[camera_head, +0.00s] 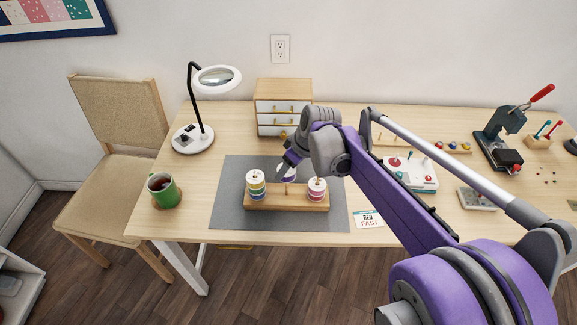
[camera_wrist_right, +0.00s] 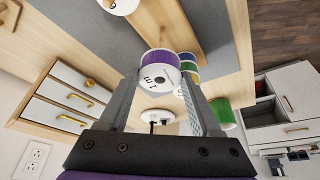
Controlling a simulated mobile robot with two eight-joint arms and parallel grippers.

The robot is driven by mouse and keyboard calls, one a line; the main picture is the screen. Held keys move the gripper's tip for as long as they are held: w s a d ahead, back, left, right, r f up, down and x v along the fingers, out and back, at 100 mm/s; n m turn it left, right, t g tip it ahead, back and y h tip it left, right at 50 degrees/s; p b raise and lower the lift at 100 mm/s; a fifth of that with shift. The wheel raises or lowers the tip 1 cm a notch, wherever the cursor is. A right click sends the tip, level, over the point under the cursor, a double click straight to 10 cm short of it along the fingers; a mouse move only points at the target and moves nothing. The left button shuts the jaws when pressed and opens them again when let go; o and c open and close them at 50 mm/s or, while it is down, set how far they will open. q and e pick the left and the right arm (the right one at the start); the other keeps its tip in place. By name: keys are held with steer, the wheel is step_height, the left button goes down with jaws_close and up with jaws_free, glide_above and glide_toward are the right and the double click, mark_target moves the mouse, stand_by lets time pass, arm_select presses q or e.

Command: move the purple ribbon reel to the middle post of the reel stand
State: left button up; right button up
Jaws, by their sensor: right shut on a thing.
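The wooden reel stand (camera_head: 290,203) lies on the grey mat. Its left post carries a stack of yellow, green and blue reels (camera_head: 256,186); its right post carries pink and red reels (camera_head: 317,190). My right gripper (camera_head: 287,170) is over the stand's middle, shut on the purple ribbon reel (camera_head: 289,176). In the right wrist view the purple reel (camera_wrist_right: 160,70) sits between the fingertips, its white labelled face toward the camera, near the multicoloured stack (camera_wrist_right: 188,66). The middle post is mostly hidden; I cannot tell whether the reel is around it. My left gripper is out of view.
The grey mat (camera_head: 230,215) has free room around the stand. A magnifier lamp (camera_head: 195,135) and green mug (camera_head: 163,192) stand left. A small drawer cabinet (camera_head: 284,105) is behind my gripper. A printed card (camera_head: 368,220) lies right of the mat.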

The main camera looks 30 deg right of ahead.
steer(key=shift+f+b, duration=0.6)
steer(key=shift+f, duration=0.5)
steer(key=o, duration=1.4)
steer(key=shift+r, duration=0.15)
steer(key=p+v, duration=0.1)
steer(key=v, duration=0.9)
steer(key=shift+r, duration=0.25)
steer(key=shift+s, duration=0.1)
